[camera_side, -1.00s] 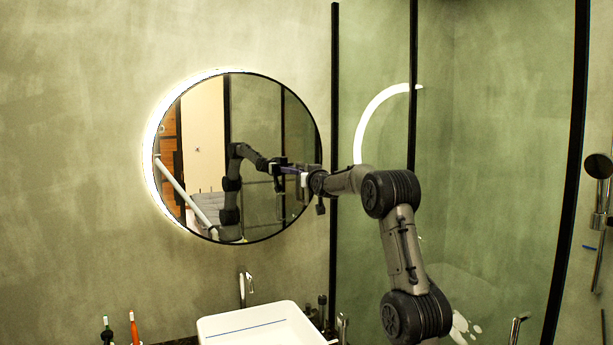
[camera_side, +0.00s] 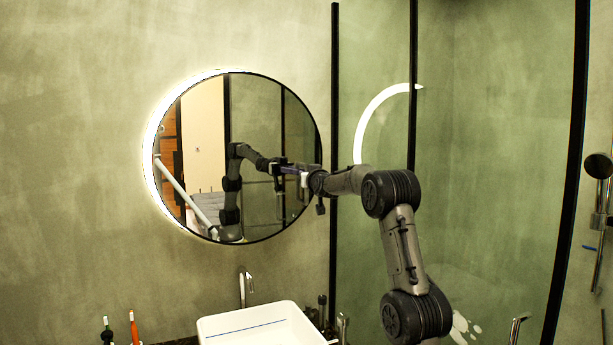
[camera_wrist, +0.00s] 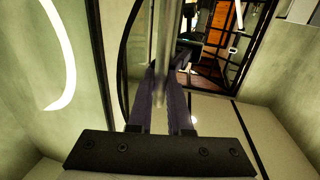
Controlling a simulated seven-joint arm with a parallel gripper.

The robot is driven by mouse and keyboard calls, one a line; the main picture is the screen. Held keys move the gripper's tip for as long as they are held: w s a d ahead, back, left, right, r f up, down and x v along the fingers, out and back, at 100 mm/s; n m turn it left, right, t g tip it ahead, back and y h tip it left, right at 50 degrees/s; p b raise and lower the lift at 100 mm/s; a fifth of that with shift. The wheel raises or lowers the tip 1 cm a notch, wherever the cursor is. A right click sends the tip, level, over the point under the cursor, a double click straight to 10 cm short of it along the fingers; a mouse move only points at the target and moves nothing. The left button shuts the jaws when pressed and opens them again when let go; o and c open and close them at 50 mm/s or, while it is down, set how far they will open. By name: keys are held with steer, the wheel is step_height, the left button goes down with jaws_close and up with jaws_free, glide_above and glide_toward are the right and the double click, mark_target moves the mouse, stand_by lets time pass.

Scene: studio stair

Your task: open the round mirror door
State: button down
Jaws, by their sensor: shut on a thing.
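The round mirror door (camera_side: 255,110) has a thin dark rim and hangs on the green-grey wall, with a lit ring showing along its left and top. My gripper (camera_side: 303,172) is at its right edge, partly overlapping its own reflection. In the wrist view, the purple fingers of my gripper (camera_wrist: 165,85) are shut on a grey upright bar (camera_wrist: 167,35), which looks like the door's handle. The door's curved dark rim (camera_wrist: 123,65) runs just left of the fingers. The exact contact is blurred, and I cannot tell whether the door stands ajar.
A white basin (camera_side: 262,325) and a tap (camera_side: 243,288) stand below the mirror. Toothbrushes (camera_side: 134,328) stand at the lower left. A glass shower wall with a black post (camera_side: 335,80) is close to the mirror's right. The wall at left is clear.

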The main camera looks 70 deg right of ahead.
steer(key=s+a, duration=0.4)
steer(key=a, duration=0.7)
steer(key=s+a, duration=0.3)
steer(key=a, duration=0.9)
steer(key=w+a+m+g+h, duration=0.1)
steer(key=w+a+m+g, duration=0.2)
steer(key=a, duration=0.8)
steer(key=w+a+m+g+h, duration=0.2)
steer(key=w+a+g, duration=0.3)
steer(key=a, duration=0.7)
steer(key=shift+w+r+m+g, duration=0.15)
steer(key=shift+w+m+g, duration=0.25)
steer(key=shift+m+g, duration=0.15)
